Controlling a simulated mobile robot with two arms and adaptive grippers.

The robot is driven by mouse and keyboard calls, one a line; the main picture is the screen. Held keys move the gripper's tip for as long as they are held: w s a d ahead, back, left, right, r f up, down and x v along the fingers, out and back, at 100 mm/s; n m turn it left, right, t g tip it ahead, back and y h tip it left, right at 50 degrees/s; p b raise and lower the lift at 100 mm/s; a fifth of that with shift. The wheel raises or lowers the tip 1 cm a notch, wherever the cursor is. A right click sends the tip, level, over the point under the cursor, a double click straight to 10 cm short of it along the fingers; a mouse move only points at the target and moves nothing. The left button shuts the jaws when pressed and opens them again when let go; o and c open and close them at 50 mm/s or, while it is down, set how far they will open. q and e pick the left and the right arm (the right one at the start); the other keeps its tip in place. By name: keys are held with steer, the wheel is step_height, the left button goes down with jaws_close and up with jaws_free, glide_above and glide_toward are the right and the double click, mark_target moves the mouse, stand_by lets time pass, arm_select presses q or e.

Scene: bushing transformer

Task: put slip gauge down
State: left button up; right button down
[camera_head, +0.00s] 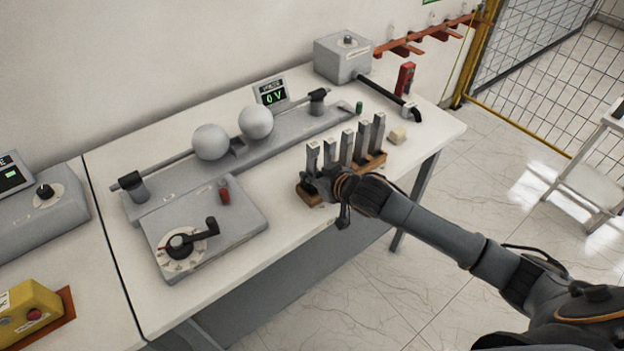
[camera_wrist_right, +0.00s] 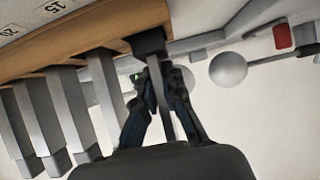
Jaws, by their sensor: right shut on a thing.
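The slip gauges are upright grey metal bars in a row on a wooden rack (camera_head: 310,195), near the right part of the table's front edge. The rack also shows in the right wrist view (camera_wrist_right: 85,38). My right gripper (camera_head: 328,184) is at the left end of the row. In the right wrist view, my right gripper (camera_wrist_right: 160,92) is shut on the end slip gauge (camera_wrist_right: 160,98), with a finger on each side. The held gauge's far end meets a dark block at the rack's edge; I cannot tell whether it is seated. My left gripper is out of view.
A sphere-gap device (camera_head: 232,135) with two grey balls stands behind the rack. A control box (camera_head: 205,228) with a crank lies to the left. A small pale block (camera_head: 397,135) lies right of the rack. A red device (camera_head: 405,78) stands farther back.

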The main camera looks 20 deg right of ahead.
steer(key=c, duration=1.6)
jaws_free()
steer(key=f, duration=0.1)
steer(key=s+f, duration=0.1)
steer(key=shift+d+f, duration=0.1)
steer(key=shift+f, duration=0.2)
steer(key=shift+o, duration=0.7)
steer(key=shift+s, duration=0.15)
steer(key=shift+s+d+r, duration=0.2)
steer(key=shift+s+r, duration=0.15)
steer(key=shift+r, duration=0.05)
steer(key=r+b+v, duration=0.1)
steer(key=v, duration=0.9)
steer(key=shift+w+b, duration=0.3)
steer(key=shift+r, duration=0.1)
